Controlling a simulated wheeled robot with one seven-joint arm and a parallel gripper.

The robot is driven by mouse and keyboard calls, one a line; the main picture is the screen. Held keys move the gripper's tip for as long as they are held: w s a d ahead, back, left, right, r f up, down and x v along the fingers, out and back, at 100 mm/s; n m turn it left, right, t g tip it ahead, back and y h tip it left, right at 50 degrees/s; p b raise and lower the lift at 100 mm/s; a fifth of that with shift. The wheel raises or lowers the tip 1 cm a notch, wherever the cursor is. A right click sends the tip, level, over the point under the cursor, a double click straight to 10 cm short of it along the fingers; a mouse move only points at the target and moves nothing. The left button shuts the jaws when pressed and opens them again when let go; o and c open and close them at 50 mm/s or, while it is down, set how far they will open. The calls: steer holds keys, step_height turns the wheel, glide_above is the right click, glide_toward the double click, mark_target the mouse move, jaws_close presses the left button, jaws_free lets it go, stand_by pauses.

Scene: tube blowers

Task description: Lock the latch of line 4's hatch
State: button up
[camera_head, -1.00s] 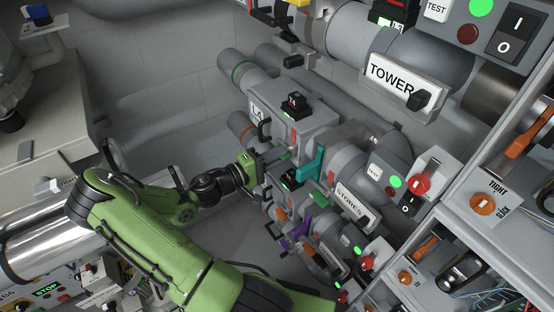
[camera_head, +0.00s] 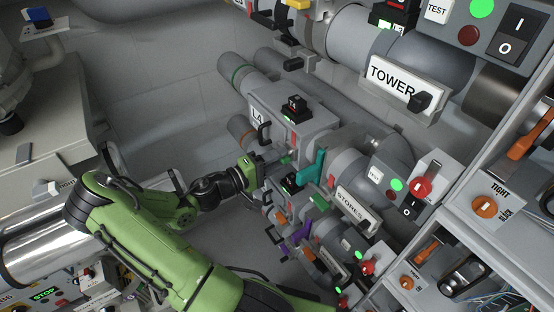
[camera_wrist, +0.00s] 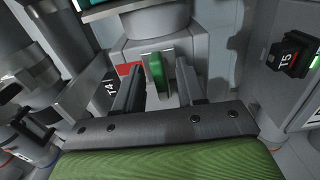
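Line 4's hatch is on the grey box marked L4 (camera_head: 257,115) in the head view. In the wrist view the green latch (camera_wrist: 157,72) stands upright on a grey mount, with a red patch to its left. My gripper (camera_wrist: 160,90) is open around the latch, one finger on each side. Small gaps seem to show between the latch and both fingers. In the head view my gripper (camera_head: 268,160) is at the box's lower edge, and the latch there is small and partly hidden.
A teal handle (camera_head: 313,167) stands just right of my gripper. A black T4 unit (camera_head: 296,106) sits on the L4 box, and a black handle (camera_head: 264,133) is on its left side. A purple handle (camera_head: 296,240) lies below. A T5 unit (camera_wrist: 298,54) is right in the wrist view.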

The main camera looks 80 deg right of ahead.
steer(key=v, duration=1.5)
steer(key=shift+w+a+p, duration=0.25)
steer(key=shift+w+p, duration=0.05)
steer(key=shift+p, duration=0.1)
steer(key=w+a+r+n+t+y, duration=0.1)
steer(key=w+a+t+y, duration=0.1)
steer(key=a+t+y, duration=0.4)
steer(key=w+a+r+n+t+y, duration=0.15)
steer(key=a+t+y, duration=0.25)
steer(key=a, duration=0.4)
steer(key=s+a+r+n+t+y, duration=0.3)
steer(key=a+r+n+t, duration=0.3)
steer(key=a+r, duration=0.5)
steer(key=shift+s+a+t+y, duration=0.3)
steer(key=shift+s+a+t, duration=0.45)
steer(key=shift+a, duration=0.45)
